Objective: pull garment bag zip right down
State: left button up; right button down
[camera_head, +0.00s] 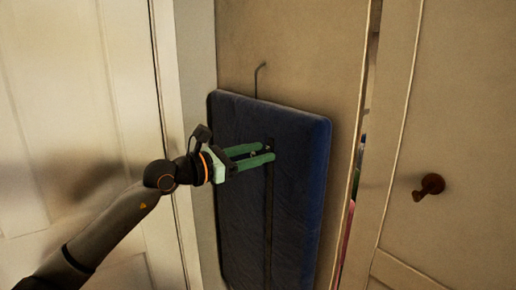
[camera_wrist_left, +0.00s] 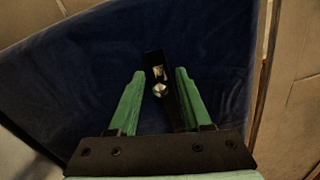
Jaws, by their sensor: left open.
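A dark blue garment bag (camera_head: 298,200) hangs upright by a hook (camera_head: 259,80) on a beige panel; it also fills much of the left wrist view (camera_wrist_left: 215,50). A dark zip strip (camera_head: 268,225) runs down its front. The metal zip pull (camera_wrist_left: 160,88) is near the top of the strip. My left gripper (camera_head: 270,150) is open, its green fingers at the upper part of the bag. In the left wrist view the fingers (camera_wrist_left: 160,73) stand on both sides of the pull, with a gap on each side. My right gripper is not in view.
A white panelled door (camera_head: 60,110) stands on the left. A beige cupboard door with a dark knob (camera_head: 430,185) is on the right. A narrow gap beside the bag's panel shows coloured items (camera_head: 352,200).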

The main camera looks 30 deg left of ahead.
pick_arm(q)
jog(key=shift+w, duration=0.15)
grip_shut()
dwell(0.4)
dwell(1.0)
